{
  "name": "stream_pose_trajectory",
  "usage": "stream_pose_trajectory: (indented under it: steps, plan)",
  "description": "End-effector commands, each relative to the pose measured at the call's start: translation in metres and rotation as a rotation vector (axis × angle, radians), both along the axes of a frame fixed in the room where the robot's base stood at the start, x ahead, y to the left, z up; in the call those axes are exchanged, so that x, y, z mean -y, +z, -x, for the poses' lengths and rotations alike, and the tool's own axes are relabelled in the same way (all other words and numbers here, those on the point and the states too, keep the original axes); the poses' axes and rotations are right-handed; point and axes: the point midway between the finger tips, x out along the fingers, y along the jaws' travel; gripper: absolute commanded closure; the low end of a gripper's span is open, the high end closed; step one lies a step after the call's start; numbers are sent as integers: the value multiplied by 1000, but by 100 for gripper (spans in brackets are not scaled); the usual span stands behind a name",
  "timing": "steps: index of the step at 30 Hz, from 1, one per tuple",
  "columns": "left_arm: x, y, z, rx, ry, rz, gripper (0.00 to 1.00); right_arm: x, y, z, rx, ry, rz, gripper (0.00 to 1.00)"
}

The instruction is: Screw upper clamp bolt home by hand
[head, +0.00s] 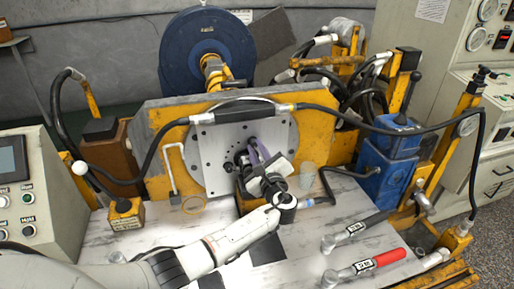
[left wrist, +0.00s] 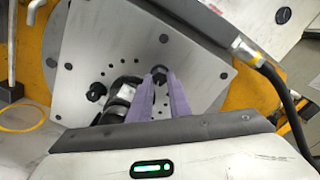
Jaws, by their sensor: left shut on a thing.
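The upper clamp bolt (left wrist: 159,72), with a dark head, sits at the grey mounting plate (left wrist: 200,55) in the left wrist view. My left gripper (left wrist: 160,80) has its two purple fingers on either side of this bolt and is shut on it. In the head view my left gripper (head: 258,150) reaches up to the plate (head: 210,145), and the bolt is mostly hidden there. A second black bolt (left wrist: 97,91) stands in the plate to the left. A dark motor body (left wrist: 122,97) lies between them, partly hidden by my gripper. My right gripper is not in view.
A black hose (head: 330,108) arches across the yellow frame (head: 162,117). A blue unit (head: 388,160) stands at right.

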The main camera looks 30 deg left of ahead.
Motion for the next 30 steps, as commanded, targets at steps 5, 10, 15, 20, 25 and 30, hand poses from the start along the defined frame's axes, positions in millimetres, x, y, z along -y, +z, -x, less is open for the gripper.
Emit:
stream_pose_trajectory:
  steps: [5,10,15,20,25,30]
  plan:
    - [0,-2,1,-71,0,-57,100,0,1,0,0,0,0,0]
    - [0,-2,1,-110,0,-90,100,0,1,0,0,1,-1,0]
    - [0,-2,1,-127,0,-104,100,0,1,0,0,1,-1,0]
    - [0,-2,1,-130,0,-107,100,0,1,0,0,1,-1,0]
    - [0,-2,1,-129,0,-106,100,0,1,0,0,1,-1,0]
    - [0,-2,1,-128,0,-106,65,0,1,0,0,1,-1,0]
